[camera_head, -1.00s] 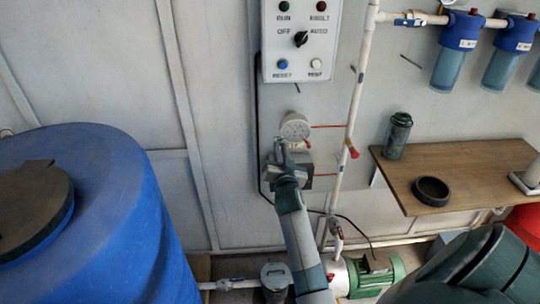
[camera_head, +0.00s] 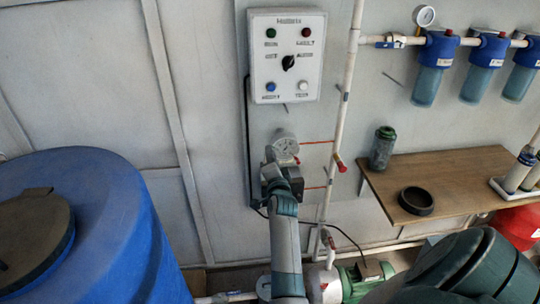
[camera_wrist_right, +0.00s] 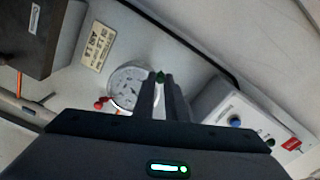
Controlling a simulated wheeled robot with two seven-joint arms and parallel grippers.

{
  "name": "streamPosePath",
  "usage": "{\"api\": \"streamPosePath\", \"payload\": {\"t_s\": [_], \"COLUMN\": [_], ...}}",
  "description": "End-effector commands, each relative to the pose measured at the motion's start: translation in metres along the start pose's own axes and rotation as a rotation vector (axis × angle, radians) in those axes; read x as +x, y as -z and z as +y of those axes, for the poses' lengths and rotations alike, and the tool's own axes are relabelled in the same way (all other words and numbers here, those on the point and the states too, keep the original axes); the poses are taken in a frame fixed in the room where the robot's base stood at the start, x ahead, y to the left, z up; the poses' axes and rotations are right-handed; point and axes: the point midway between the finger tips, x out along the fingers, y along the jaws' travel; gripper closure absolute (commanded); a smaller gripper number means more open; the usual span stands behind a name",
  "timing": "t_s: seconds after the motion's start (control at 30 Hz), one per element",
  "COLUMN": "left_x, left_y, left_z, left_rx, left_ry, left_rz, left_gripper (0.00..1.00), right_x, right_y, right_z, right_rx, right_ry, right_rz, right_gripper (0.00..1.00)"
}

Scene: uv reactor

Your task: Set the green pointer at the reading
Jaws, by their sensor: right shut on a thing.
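A round white dial gauge (camera_head: 285,147) is mounted on the wall panel below the control box. In the right wrist view the gauge (camera_wrist_right: 130,86) lies tilted, partly covered by my fingers. The green pointer (camera_wrist_right: 160,76) shows as a small green tip at the gauge's edge, between my right gripper's fingertips (camera_wrist_right: 161,84). My right gripper (camera_head: 270,163) is at the gauge and shut on the green pointer. The dial's reading is too small to tell. My left gripper is not in view.
The control box (camera_head: 287,55) hangs above the gauge. A white pipe (camera_head: 345,110) runs down to its right. A wooden shelf (camera_head: 465,170) holds a dark bottle (camera_head: 382,148) and a black ring-shaped dish (camera_head: 416,200). A blue tank (camera_head: 110,215) stands left; a green pump motor (camera_head: 365,279) is below.

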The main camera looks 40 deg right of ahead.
Motion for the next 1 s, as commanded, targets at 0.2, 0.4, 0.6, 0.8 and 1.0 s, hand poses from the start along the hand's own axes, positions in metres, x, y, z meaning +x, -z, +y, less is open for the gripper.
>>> {"api": "streamPosePath", "payload": {"t_s": [0.2, 0.4, 0.6, 0.8, 1.0], "left_x": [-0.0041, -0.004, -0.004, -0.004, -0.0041], "left_y": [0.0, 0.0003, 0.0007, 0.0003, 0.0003], "left_z": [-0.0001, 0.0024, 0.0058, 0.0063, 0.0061], "left_rx": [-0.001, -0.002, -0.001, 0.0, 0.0], "left_ry": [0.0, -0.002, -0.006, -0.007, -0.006], "left_rz": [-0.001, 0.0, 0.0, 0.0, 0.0], "left_gripper": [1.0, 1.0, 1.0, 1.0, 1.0], "right_x": [0.0002, 0.0002, 0.0002, 0.0002, 0.0001], "right_y": [0.0022, 0.0023, 0.0023, 0.0025, 0.0025], "right_z": [-0.0029, -0.0028, -0.0027, -0.0026, -0.0026], "right_rx": [0.056, 0.064, 0.063, 0.062, 0.062], "right_ry": [0.0, 0.0, 0.0, 0.0, 0.0], "right_rz": [-0.001, -0.001, -0.001, -0.001, -0.001], "right_gripper": [1.0, 1.0, 1.0, 0.7, 0.7]}}
